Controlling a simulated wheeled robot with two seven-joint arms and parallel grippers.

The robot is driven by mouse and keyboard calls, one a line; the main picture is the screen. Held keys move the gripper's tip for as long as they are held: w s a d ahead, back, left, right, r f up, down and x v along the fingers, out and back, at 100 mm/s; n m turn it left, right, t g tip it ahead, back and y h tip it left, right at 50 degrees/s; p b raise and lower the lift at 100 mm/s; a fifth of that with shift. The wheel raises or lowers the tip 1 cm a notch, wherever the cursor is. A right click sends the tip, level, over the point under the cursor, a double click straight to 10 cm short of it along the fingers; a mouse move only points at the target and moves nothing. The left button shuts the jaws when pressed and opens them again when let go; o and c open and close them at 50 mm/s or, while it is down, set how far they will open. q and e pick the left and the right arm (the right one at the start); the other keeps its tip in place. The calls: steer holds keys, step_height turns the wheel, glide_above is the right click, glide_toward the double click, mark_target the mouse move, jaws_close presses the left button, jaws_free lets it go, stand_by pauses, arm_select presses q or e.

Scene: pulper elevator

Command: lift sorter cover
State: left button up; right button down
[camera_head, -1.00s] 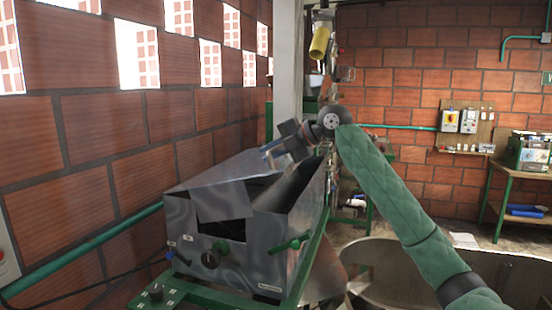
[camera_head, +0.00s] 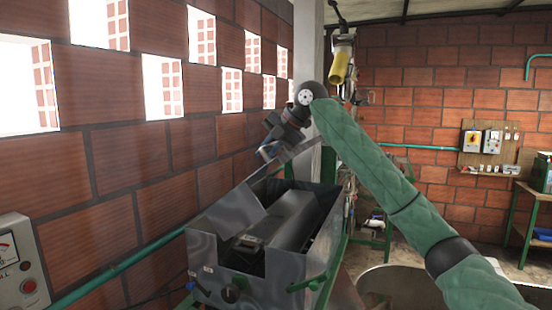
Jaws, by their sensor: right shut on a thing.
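The sorter is a grey metal box (camera_head: 243,258) on a green stand, low in the middle of the head view. Its metal cover (camera_head: 233,213) is raised and tilted, and its upper edge reaches up to my right gripper. The sorter's inside shows beneath it, with a long grey part within. My right gripper (camera_head: 270,152) is shut on the cover's upper edge, above the box. The exact contact is small and partly hidden. My right arm comes in from the lower right. My left gripper is not in view.
A brick wall with openings runs along the left. A green pipe (camera_head: 100,285) and a grey control box with a gauge (camera_head: 18,262) are by it. A concrete pillar (camera_head: 307,60) stands behind the sorter. A large round metal vessel (camera_head: 405,285) stands at the lower right.

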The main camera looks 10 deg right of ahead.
steer(key=shift+w+a+r+g+h, duration=0.15)
steer(key=shift+w+a+r+h, duration=0.1)
steer(key=shift+w+a+r, duration=0.3)
steer(key=shift+w+a+r+g+h, duration=0.15)
steer(key=shift+w+a+r+h, duration=0.15)
steer(key=shift+a+r, duration=0.45)
steer(key=c, duration=1.7)
jaws_free()
